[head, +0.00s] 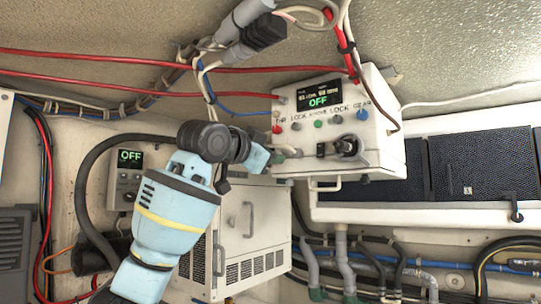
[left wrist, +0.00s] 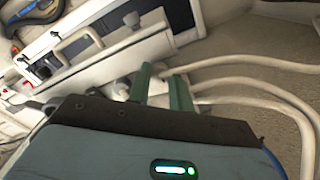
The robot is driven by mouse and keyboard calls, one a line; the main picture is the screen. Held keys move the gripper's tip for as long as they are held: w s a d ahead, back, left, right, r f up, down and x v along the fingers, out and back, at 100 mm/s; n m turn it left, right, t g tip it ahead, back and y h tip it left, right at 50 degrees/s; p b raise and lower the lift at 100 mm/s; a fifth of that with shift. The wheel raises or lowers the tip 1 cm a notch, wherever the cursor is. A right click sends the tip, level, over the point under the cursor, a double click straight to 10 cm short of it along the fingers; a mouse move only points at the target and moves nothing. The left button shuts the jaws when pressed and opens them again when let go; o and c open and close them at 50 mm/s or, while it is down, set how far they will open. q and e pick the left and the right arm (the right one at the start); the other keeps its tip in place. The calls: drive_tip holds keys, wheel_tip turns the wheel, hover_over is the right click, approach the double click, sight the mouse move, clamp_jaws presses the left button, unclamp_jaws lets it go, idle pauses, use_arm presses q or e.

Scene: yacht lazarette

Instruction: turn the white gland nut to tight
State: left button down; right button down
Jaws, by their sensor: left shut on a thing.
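My left gripper (head: 286,154) reaches in from the left to the lower left side of the white control box (head: 385,150). In the left wrist view its two green fingers (left wrist: 161,92) stand close together, with a small pale part between them. I take this part to be the white gland nut (left wrist: 160,88). The fingers hide most of it, and its turn position cannot be read. In the head view the nut is hidden by the gripper. My right gripper is in neither view.
White cables (left wrist: 245,75) run close past the fingers. Red cables (head: 150,84) cross above my left arm. A vented white cabinet (head: 250,225) stands below the control box. A small display unit (head: 126,178) hangs on the wall at left.

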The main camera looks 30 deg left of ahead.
use_arm(q)
drive_tip(key=shift+m, duration=0.7)
drive_tip(key=c, duration=1.3)
unclamp_jaws()
drive_tip(key=shift+o, duration=0.2)
drive_tip(key=s, duration=0.7)
drive_tip(key=shift+s+a, duration=0.3)
drive_tip(key=shift+s, duration=0.1)
